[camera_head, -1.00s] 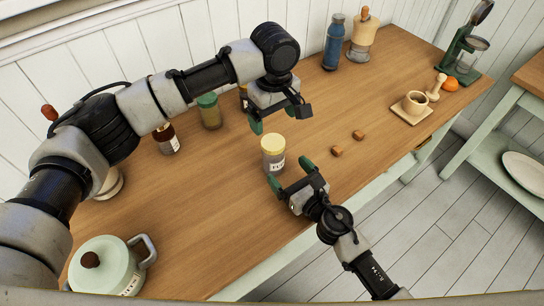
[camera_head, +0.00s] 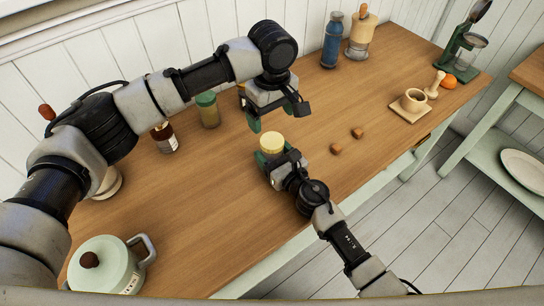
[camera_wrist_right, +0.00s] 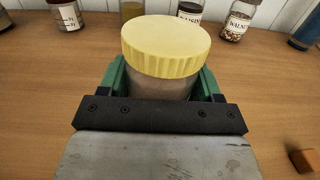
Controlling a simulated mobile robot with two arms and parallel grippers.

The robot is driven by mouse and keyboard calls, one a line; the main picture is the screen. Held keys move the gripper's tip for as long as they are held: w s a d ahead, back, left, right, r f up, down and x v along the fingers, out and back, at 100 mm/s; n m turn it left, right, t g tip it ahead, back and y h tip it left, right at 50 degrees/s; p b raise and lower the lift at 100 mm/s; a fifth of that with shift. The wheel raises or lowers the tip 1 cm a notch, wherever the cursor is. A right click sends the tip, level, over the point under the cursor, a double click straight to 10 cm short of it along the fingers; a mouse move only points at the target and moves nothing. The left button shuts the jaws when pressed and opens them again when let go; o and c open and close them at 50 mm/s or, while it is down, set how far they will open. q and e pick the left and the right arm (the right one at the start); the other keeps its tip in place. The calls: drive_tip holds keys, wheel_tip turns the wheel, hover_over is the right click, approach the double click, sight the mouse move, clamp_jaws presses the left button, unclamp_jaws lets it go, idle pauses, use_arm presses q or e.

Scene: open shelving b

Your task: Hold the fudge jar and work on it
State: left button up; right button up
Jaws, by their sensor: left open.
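The fudge jar has a ribbed pale yellow lid (camera_head: 271,142) and stands upright on the wooden counter. Its lid also fills the upper middle of the right wrist view (camera_wrist_right: 166,42). My right gripper (camera_head: 270,158) is around the jar's body below the lid, with one green finger on each side. I cannot tell whether both fingers press on it. The gripper hides the jar's lower part and label in the head view. My left gripper (camera_head: 277,116) is open and empty, above the counter just behind the jar, apart from the lid.
Two small brown cubes (camera_head: 336,149) (camera_head: 357,133) lie right of the jar. Behind are a green-lidded jar (camera_head: 208,110) and a dark-capped jar (camera_head: 164,138). A pale green pot (camera_head: 108,268) stands at the front left.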

sight(272, 140)
clamp_jaws()
use_arm(q)
drive_tip(key=m, duration=0.6)
drive_tip(key=shift+d, duration=0.1)
drive_tip(key=m, duration=0.3)
drive_tip(key=shift+m, duration=0.3)
drive_tip(key=m, duration=0.3)
drive_tip(key=shift+f+m, duration=0.1)
drive_tip(key=shift+m, duration=0.3)
drive_tip(key=shift+f, duration=3.9)
drive_tip(key=c, duration=1)
drive_tip(key=n, duration=0.2)
drive_tip(key=shift+n, duration=0.3)
